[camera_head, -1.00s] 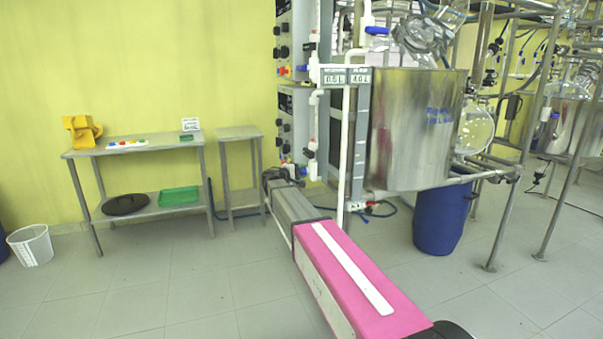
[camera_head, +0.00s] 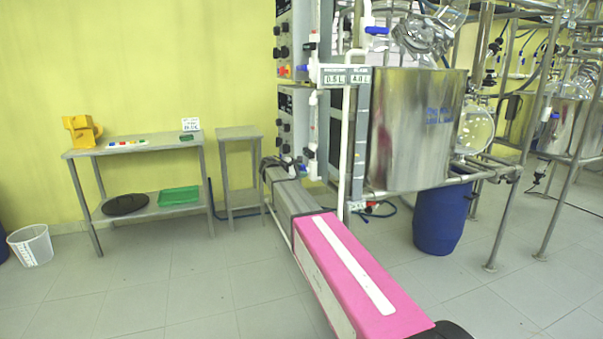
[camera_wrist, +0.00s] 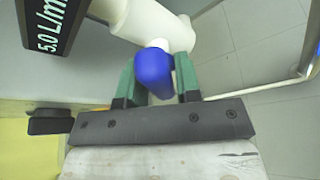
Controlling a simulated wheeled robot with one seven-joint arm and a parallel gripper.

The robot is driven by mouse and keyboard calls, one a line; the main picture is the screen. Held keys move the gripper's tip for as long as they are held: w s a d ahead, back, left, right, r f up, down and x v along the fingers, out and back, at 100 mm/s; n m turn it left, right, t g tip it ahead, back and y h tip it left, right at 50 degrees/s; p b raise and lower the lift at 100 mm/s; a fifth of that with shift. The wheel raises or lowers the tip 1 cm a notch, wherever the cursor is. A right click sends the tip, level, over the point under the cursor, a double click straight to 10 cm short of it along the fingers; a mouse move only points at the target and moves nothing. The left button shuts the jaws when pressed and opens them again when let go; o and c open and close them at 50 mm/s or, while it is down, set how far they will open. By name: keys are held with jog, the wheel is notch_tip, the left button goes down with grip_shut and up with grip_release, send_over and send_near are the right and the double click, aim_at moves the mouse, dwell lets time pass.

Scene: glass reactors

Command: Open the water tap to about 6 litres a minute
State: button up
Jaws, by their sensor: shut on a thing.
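The water tap's blue handle (camera_wrist: 154,72) sits on a white pipe (camera_wrist: 155,22) in the wrist view. My gripper (camera_wrist: 158,86) has its green fingers on both sides of the handle and is shut on it. A dark flow display (camera_wrist: 54,22) beside the pipe reads 5.0 L/min. In the head view my gripper (camera_head: 281,164) is at the lower end of the white pipework, left of the steel vessel. The tap handle is too small there to make out clearly.
A steel vessel (camera_head: 415,130) stands in a frame, with a blue drum (camera_head: 438,222) below. Two small displays (camera_head: 346,78) on the pipework seem to read 0.5 L and 4.0 L. A steel table (camera_head: 130,150) and stand (camera_head: 238,133) are at left. The floor at front left is clear.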

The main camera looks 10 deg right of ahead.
jog(key=shift+n, duration=0.4)
jog(key=shift+g, duration=0.4)
jog(key=o, duration=0.8)
jog(key=v, duration=1)
jog(key=shift+s+a+r, duration=0.1)
jog(key=shift+s+a, duration=0.1)
jog(key=shift+a, duration=0.15)
